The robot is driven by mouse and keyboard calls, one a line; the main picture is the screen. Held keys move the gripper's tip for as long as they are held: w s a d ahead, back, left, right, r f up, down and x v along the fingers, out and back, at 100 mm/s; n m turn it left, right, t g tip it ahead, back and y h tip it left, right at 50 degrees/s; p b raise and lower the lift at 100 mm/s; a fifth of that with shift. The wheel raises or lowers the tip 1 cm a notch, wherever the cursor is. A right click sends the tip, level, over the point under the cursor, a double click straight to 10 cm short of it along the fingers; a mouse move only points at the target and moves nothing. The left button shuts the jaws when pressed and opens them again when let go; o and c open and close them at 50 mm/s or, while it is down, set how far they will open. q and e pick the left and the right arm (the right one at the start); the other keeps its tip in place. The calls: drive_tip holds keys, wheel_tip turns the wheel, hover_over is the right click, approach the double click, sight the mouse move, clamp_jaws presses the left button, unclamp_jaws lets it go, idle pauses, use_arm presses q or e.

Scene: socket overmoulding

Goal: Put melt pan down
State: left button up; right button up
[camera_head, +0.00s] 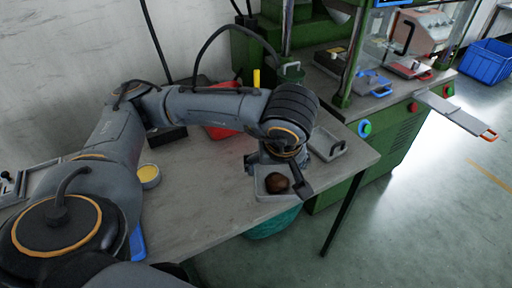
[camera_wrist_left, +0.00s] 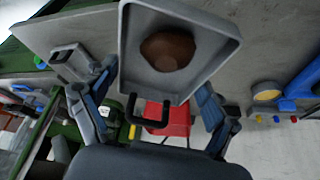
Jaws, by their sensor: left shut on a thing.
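The melt pan (camera_head: 262,194) is a small grey rectangular pan with a brown lump (camera_head: 278,183) in it. It is near the front edge of the grey table (camera_head: 205,200); I cannot tell if it touches the top. My left gripper (camera_head: 279,174) is above the pan and shut on it, its fingers partly hiding it. In the left wrist view the pan (camera_wrist_left: 130,62) extends out past the fingers, with its black handle (camera_wrist_left: 150,122) between them. My right gripper is not in view.
A second grey pan (camera_head: 333,155) lies just right of the gripper. A red container (camera_head: 222,131) and a round tin with yellow contents (camera_head: 149,175) are on the table. The green machine (camera_head: 392,150) stands to the right. A blue crate (camera_head: 486,62) is on the floor.

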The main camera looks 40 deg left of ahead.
use_arm(q)
drive_tip(key=shift+a+f, duration=0.15)
drive_tip(key=shift+a, duration=0.15)
drive_tip(key=w+a+f, duration=0.2)
drive_tip(key=w+f, duration=0.1)
drive_tip(key=w+a+f, duration=0.2)
drive_tip(key=w+f, duration=0.1)
drive_tip(key=w, duration=0.1)
drive_tip(key=w+a+f, duration=0.2)
drive_tip(key=w, duration=0.2)
drive_tip(key=shift+w+a+f, duration=0.1)
drive_tip(key=shift+a+f, duration=0.15)
drive_tip(key=shift+f, duration=0.15)
drive_tip(key=shift+w+a+f, duration=0.15)
drive_tip(key=shift+f, duration=0.1)
wheel_tip(320, 180, down, 3)
drive_tip(key=shift+w+f+p, duration=0.1)
drive_tip(key=shift+p, duration=0.25)
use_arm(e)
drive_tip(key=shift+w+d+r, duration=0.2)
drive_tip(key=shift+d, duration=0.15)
